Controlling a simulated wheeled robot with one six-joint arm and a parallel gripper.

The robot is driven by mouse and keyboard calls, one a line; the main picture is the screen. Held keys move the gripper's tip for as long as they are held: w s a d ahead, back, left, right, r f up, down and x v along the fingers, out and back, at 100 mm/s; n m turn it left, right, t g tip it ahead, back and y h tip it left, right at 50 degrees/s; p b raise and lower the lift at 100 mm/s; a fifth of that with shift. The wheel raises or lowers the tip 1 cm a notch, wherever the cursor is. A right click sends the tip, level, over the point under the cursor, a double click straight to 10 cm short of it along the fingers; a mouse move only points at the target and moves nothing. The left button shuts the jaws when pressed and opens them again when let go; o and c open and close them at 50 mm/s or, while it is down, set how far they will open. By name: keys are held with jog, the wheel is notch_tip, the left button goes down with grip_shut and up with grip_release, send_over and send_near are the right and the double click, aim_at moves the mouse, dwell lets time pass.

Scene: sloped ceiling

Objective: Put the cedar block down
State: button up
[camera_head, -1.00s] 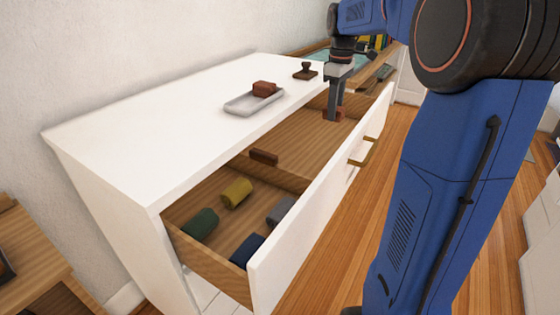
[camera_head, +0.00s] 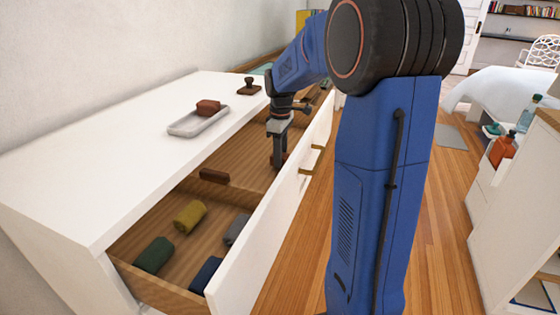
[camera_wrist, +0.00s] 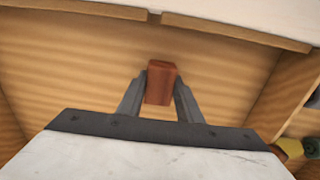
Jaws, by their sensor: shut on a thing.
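The cedar block (camera_wrist: 160,83), small and reddish brown, sits between the two fingertips of my gripper (camera_wrist: 160,92) in the wrist view. My gripper is shut on it. In the head view my gripper (camera_head: 278,163) points down inside the open drawer (camera_head: 262,228), in its far section behind a low divider. The block is mostly hidden by the fingers there. Wooden drawer floor (camera_wrist: 75,75) lies below it in the wrist view; I cannot tell whether the block touches it.
Rolled cloths, green (camera_head: 154,255), yellow (camera_head: 190,217), grey (camera_head: 237,230) and navy (camera_head: 206,274), lie in the near section. A dark brown piece (camera_head: 213,176) is at the divider. On the white top stand a grey tray (camera_head: 183,128) with a reddish block (camera_head: 208,107) and a dark stamp-like object (camera_head: 248,87).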

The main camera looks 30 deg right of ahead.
jog(key=shift+f, duration=0.95)
jog(key=shift+f, duration=0.15)
jog(key=o, duration=1)
notch_tip(320, 180, up, 12)
jog(key=shift+r, duration=0.15)
